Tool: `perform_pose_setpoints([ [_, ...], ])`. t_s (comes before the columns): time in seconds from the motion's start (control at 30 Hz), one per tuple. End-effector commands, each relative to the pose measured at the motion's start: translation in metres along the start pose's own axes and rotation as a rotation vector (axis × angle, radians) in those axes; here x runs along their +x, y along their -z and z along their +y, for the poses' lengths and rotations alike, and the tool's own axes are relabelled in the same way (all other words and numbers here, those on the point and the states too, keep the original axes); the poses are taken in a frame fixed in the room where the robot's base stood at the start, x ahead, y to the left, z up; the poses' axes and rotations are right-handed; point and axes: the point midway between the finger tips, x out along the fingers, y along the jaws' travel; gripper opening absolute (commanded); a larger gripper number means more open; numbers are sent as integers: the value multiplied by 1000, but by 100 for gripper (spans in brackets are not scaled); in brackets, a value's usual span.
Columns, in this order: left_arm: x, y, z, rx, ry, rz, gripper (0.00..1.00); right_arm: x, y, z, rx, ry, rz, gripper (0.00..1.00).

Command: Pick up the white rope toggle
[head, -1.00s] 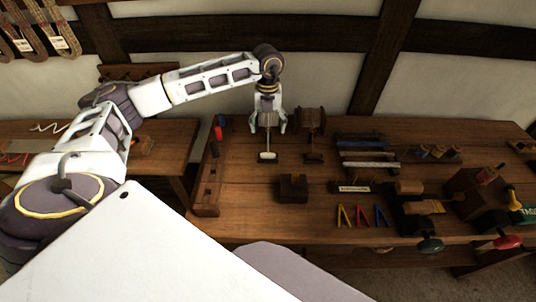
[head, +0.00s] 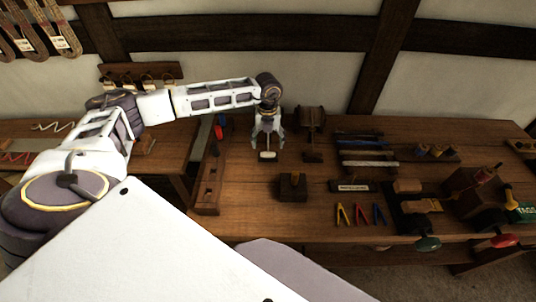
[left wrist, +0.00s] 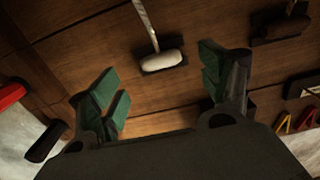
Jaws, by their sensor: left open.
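The white rope toggle (head: 267,156) lies on the wooden workbench, a short pale bar at the end of a light cord. In the left wrist view the toggle (left wrist: 161,60) is at upper middle, with its cord running up out of the picture. My left gripper (head: 267,142) is open and points down just behind and above the toggle in the head view. In the left wrist view its green-padded fingers (left wrist: 160,85) are spread on either side, with nothing between them touching the toggle. My right gripper is not in view.
A brown toggle (head: 313,157) lies to the right, below a wooden spool (head: 311,118). A dark wooden block (head: 292,187) stands in front. A wooden rack (head: 208,180) with red and black tools is at left. Coloured clips (head: 361,214) and several bars lie right.

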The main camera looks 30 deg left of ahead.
Motion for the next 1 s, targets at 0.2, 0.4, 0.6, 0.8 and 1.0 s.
perform_pose_setpoints([
  [0.2,5,0,0,0,0,-1,79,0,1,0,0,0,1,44],
  [0.4,5,0,0,0,0,0,79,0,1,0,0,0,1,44],
  [0.6,13,1,0,0,-1,1,79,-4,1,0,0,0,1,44],
  [0.8,34,4,0,-1,-1,2,79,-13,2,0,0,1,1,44],
  [1.0,52,3,0,0,-1,0,79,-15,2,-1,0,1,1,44],
])
